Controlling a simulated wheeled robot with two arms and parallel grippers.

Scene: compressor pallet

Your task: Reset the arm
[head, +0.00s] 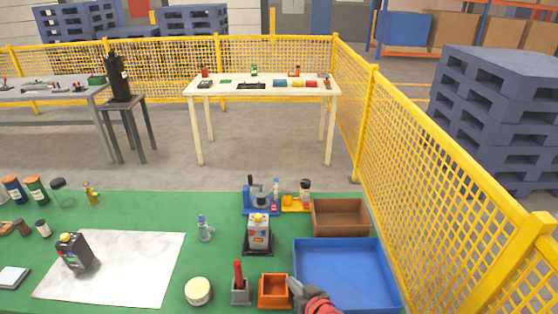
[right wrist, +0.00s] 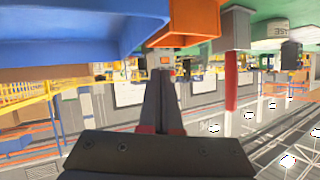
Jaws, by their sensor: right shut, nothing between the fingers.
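My right gripper (head: 294,285) reaches in from the bottom edge in the head view. It is shut and empty, between the small orange bin (head: 273,303) and the blue tray (head: 342,284). In the right wrist view, which looks upside down, its fingers (right wrist: 160,62) are together with nothing between them. The orange bin (right wrist: 195,22) and blue tray (right wrist: 60,35) show close by there; I cannot tell whether the fingers touch either. My left gripper is not in view.
A red-handled item stands in a grey holder (head: 240,293) left of the orange bin. A grey device (head: 258,233), a brown bin (head: 340,228) and a round tin (head: 198,291) stand on the green table (head: 150,208). A yellow mesh fence (head: 425,165) runs along the right.

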